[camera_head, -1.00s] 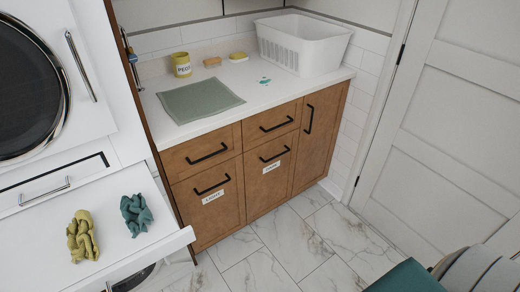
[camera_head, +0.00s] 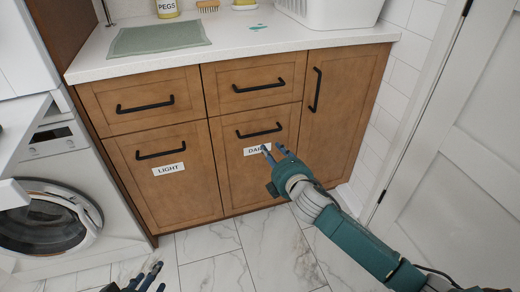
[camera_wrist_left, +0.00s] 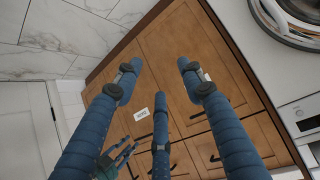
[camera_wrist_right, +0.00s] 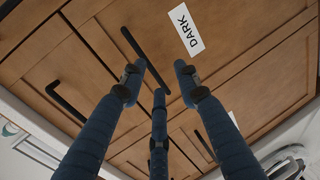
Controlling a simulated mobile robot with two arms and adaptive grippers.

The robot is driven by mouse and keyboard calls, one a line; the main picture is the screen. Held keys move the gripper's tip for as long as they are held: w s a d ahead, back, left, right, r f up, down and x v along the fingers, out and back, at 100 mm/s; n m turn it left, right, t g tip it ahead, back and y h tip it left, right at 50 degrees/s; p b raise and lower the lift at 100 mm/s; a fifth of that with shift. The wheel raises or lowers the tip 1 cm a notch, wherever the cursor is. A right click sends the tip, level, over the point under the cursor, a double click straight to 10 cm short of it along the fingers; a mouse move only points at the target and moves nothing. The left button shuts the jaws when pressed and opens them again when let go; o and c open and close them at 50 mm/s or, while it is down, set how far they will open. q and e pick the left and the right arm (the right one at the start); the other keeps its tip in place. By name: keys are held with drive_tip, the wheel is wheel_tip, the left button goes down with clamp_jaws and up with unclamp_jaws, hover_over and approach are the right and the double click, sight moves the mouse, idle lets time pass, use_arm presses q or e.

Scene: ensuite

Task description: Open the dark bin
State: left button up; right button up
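The dark bin (camera_head: 237,185) is a closed brown wooden front with a white DARK label and a black bar handle (camera_head: 260,131) near its top. In the right wrist view the DARK label (camera_wrist_right: 187,28) and handle (camera_wrist_right: 145,46) show close ahead. My right gripper (camera_head: 273,152) is just in front of the bin, its fingers overlapping the label's right end, below the handle. Its fingers are spread and empty, apart from the handle in the right wrist view (camera_wrist_right: 158,78). My left gripper (camera_head: 145,275) is low at the bottom edge, before the cabinets, open and empty in its wrist view (camera_wrist_left: 157,75).
The closed LIGHT bin (camera_head: 165,195) is on the left, with drawers above both bins and a tall door (camera_head: 335,115) on the right. A washing machine (camera_head: 45,220) stands at far left. The counter (camera_head: 235,48) overhangs slightly. The marble floor (camera_head: 230,255) in front is clear.

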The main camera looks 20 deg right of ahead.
sight(260, 134)
drive_tip(key=shift+n+t, duration=0.4)
drive_tip(key=w, duration=0.2)
drive_tip(key=w+r+b, duration=0.1)
drive_tip(key=w+a+b, duration=0.1)
drive_tip(key=w, duration=0.1)
drive_tip(key=shift+w+a+r, duration=0.1)
drive_tip(key=shift+w+r, duration=0.05)
drive_tip(key=shift+w, duration=0.2)
drive_tip(key=w, duration=0.2)
drive_tip(key=w+f+b, duration=0.1)
drive_tip(key=w, duration=0.1)
drive_tip(key=shift+w+b, duration=0.3)
drive_tip(key=shift+w, duration=0.05)
use_arm(q)
drive_tip(key=w+d+r+t+h, duration=0.1)
drive_tip(key=w+d+r+t, duration=0.1)
drive_tip(key=r, duration=0.7)
drive_tip(key=w+d+r+t+h, duration=0.1)
drive_tip(key=w+r+t+h, duration=0.1)
drive_tip(key=w+r+t, duration=0.2)
drive_tip(key=shift+d+r+t, duration=0.35)
drive_tip(key=shift+r+t, duration=1.45)
drive_tip(key=shift+r, duration=1.4)
use_arm(e)
drive_tip(key=shift+w, duration=0.25)
use_arm(q)
drive_tip(key=shift+w, duration=0.1)
use_arm(e)
clamp_jaws()
